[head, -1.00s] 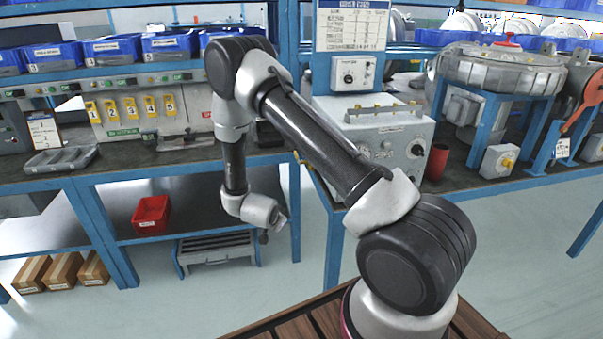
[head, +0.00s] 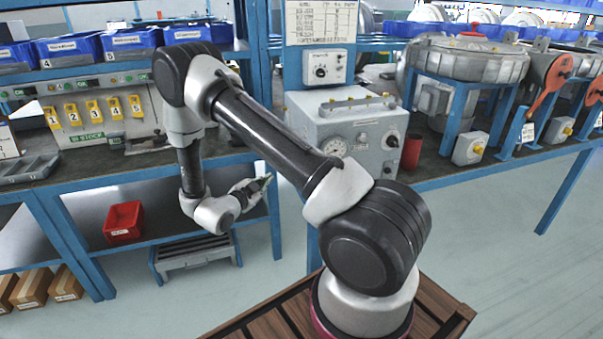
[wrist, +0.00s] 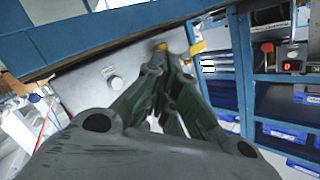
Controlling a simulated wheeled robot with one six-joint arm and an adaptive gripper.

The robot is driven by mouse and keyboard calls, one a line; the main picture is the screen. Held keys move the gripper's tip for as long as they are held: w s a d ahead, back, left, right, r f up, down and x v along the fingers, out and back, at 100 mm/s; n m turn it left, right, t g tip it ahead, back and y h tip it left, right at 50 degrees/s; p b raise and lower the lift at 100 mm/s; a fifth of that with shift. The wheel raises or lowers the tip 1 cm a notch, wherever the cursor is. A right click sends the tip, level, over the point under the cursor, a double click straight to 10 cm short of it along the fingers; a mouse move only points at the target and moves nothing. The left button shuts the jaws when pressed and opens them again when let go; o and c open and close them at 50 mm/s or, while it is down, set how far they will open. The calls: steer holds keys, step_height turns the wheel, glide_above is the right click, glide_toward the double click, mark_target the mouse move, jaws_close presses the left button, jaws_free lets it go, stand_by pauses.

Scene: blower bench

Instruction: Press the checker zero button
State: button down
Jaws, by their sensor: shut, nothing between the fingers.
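A grey instrument box (head: 350,135) with a round gauge, knobs and a top handle stands on the right-hand bench in the head view. A smaller box with one dark knob (head: 324,68) is mounted above it. I cannot tell which of these is the checker, and no zero button can be made out. My gripper (head: 264,181) is shut and empty, below and left of the grey box, near the bench's front edge. In the wrist view my gripper (wrist: 172,75) points toward a grey panel (wrist: 85,88) with a pale round knob (wrist: 115,82), apart from it.
The blue bench frame (head: 277,215) stands close to my gripper. A red cup (head: 412,151) is right of the grey box. A red bin (head: 124,222) lies on the lower left shelf. Floor at right is clear.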

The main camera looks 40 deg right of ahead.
steer(key=s+d, duration=0.2)
steer(key=d, duration=0.6)
steer(key=shift+s, duration=0.15)
steer(key=shift+d, duration=0.15)
stand_by(1.1)
steer(key=shift+s+d, duration=0.15)
steer(key=shift+d, duration=0.15)
steer(key=shift+s+d, duration=0.1)
steer(key=shift+d, duration=0.3)
stand_by(0.5)
steer(key=shift+a, duration=0.1)
steer(key=shift+w+a, duration=0.25)
steer(key=shift+a, duration=0.4)
steer(key=shift+w+a, duration=0.2)
steer(key=shift+a, duration=0.6)
steer(key=shift+w+a, duration=0.25)
steer(key=shift+a, duration=0.6)
steer(key=shift+w+a, duration=0.2)
steer(key=shift+a, duration=0.6)
